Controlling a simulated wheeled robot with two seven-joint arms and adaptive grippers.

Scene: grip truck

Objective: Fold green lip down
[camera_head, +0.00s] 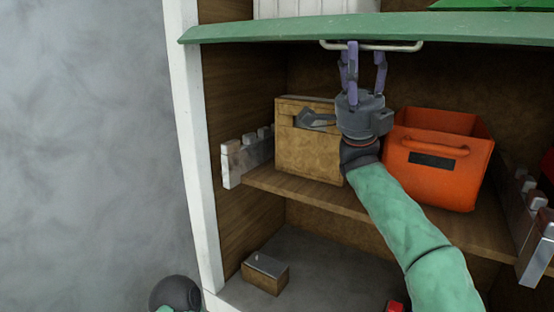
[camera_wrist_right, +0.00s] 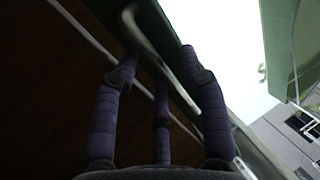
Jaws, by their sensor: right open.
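The green lip (camera_head: 270,28) runs across the top of the compartment, sticking out roughly level with its long edge toward me. A pale metal handle bar (camera_head: 405,46) hangs under it. My right gripper (camera_head: 364,52) reaches up from below with its purple fingers at the bar. In the right wrist view the open fingers (camera_wrist_right: 158,62) stand on either side of the bar (camera_wrist_right: 150,37) and the lip's dark edge. I cannot tell whether they touch it. My left gripper does not show.
Below the lip, a wooden box (camera_head: 305,160) and an orange bin (camera_head: 435,170) stand on the wooden shelf (camera_head: 330,200), close around my right forearm. A small box (camera_head: 264,274) lies on the lower floor. A white post (camera_head: 190,130) bounds the left side.

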